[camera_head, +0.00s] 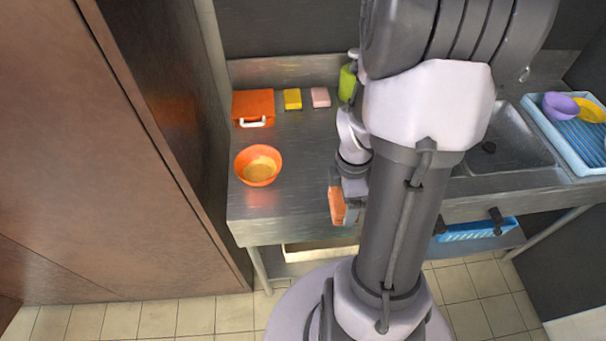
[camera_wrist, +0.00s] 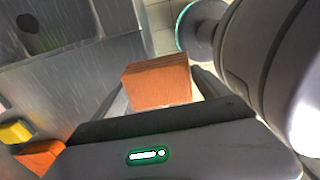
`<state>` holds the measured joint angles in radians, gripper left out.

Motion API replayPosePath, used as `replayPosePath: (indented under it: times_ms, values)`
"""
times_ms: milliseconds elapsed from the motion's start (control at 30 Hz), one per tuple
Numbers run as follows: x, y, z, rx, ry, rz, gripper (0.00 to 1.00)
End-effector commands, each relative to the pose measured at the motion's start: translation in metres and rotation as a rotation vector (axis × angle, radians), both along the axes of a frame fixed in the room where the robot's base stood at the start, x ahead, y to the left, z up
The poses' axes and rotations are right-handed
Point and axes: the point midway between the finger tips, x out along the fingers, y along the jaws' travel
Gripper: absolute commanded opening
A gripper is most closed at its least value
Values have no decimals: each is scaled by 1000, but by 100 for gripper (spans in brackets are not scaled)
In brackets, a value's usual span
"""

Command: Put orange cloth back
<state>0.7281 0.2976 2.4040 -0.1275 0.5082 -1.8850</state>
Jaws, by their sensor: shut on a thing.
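The orange cloth (camera_head: 336,206) is a folded, block-like piece near the counter's front edge, left of my arm. My gripper (camera_head: 345,200) is shut on it. In the wrist view the cloth (camera_wrist: 157,86) sits between the two fingers of my gripper (camera_wrist: 160,90), with tiled floor and the counter's metal surface behind it. Part of the cloth is hidden by the gripper. I cannot tell its exact height relative to the counter top.
On the metal counter (camera_head: 290,200) stand an orange bowl (camera_head: 258,166), an orange box with a white handle (camera_head: 253,106), a yellow sponge (camera_head: 292,99), a pink sponge (camera_head: 320,97) and a green bottle (camera_head: 347,83). A sink (camera_head: 500,150) and blue dish rack (camera_head: 580,135) lie right.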

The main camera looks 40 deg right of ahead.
Motion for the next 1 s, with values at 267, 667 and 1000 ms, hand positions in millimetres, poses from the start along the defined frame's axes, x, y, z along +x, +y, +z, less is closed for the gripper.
replayPosePath:
  times_ms: [267,667,1000]
  values:
    - [91,-24,-11,1,-1,-1,48]
    - [124,-32,-48,3,1,-3,48]
    - [124,-32,-50,2,-1,-4,88]
